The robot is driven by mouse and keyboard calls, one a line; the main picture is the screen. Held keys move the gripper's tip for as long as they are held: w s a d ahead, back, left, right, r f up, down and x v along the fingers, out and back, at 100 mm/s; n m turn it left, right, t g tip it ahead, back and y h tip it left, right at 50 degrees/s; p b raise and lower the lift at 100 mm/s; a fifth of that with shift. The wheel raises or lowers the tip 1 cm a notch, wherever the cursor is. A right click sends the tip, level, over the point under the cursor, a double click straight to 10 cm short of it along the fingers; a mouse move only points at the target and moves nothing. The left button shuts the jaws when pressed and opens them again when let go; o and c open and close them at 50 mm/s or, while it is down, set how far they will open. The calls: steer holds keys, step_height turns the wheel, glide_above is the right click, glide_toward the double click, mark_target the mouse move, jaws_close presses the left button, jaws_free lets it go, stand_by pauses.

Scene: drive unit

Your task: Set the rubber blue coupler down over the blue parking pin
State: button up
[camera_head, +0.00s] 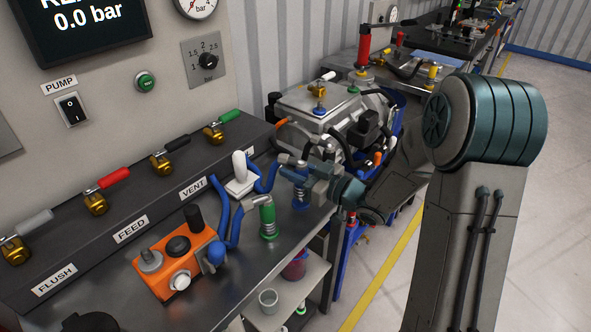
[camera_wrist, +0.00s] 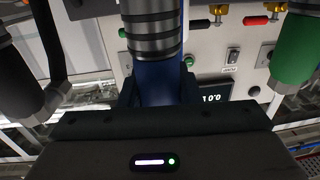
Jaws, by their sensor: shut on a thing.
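My gripper (camera_head: 303,173) is at the right end of the bench, shut on the blue coupler. In the wrist view the coupler's blue body (camera_wrist: 160,80) is between the fingers, with a dark ringed part (camera_wrist: 152,32) beyond it. In the head view a blue ringed part (camera_head: 299,196) stands upright directly below the gripper, close to the bench top. I cannot tell coupler from blue parking pin there, nor whether the coupler is seated on it. The gripper hides the upper part.
A green coupler (camera_head: 267,216) stands just left and in front; green also shows in the wrist view (camera_wrist: 295,50). An orange box (camera_head: 176,262) with knobs and blue hoses (camera_head: 237,212) lie further left. A metal drive unit (camera_head: 325,108) stands behind. The bench's front edge is close.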

steer(key=shift+f, duration=0.15)
stand_by(0.3)
steer(key=shift+f+b, duration=0.35)
steer(key=shift+b, duration=0.15)
steer(key=shift+f+b, duration=0.35)
stand_by(0.4)
steer(key=o, duration=1.2)
steer(key=shift+d, duration=0.1)
